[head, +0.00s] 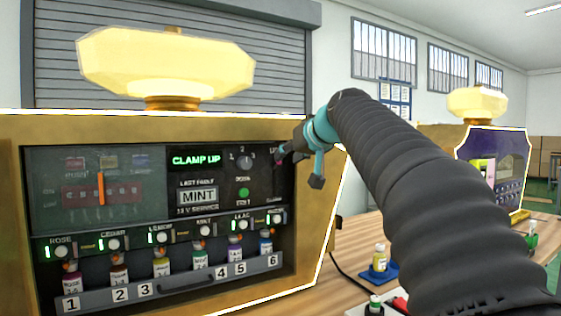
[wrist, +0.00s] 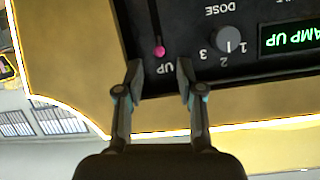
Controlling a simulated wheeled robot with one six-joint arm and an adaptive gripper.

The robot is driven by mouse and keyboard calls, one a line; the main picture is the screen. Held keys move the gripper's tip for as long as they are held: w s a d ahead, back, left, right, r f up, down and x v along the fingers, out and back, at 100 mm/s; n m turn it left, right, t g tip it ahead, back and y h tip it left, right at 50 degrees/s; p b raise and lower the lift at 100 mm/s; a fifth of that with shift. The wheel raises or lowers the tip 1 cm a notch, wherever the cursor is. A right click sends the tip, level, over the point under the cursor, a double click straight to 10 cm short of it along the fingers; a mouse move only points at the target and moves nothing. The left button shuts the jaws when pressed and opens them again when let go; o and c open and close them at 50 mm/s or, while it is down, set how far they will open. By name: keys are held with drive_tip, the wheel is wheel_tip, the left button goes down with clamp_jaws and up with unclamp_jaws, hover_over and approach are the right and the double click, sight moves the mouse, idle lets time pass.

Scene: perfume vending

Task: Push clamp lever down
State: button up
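The clamp lever shows in the wrist view as a thin dark stem with a pink knob (wrist: 159,51), beside the label "UP" on the dark panel. The wrist picture is upside down. My gripper (wrist: 159,66) is open, with one finger on each side of the knob's line; the knob shows between and just beyond the fingertips. I cannot tell whether either finger touches it. In the head view my gripper (head: 284,154) is at the panel's right edge and hides most of the lever. The green display (head: 195,160) reads "CLAMP UP".
The gold machine's dose knob (wrist: 229,40) is close beside the lever. A row of numbered bottles stands in a tray (head: 185,286) below the panel. A second machine (head: 494,160) is at right.

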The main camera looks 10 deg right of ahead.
sight(280, 162)
drive_tip(key=x, duration=0.5)
drive_tip(key=shift+w+f+p, duration=0.15)
drive_tip(key=shift+w+p, duration=0.15)
drive_tip(key=shift+w, duration=0.05)
clamp_jaws()
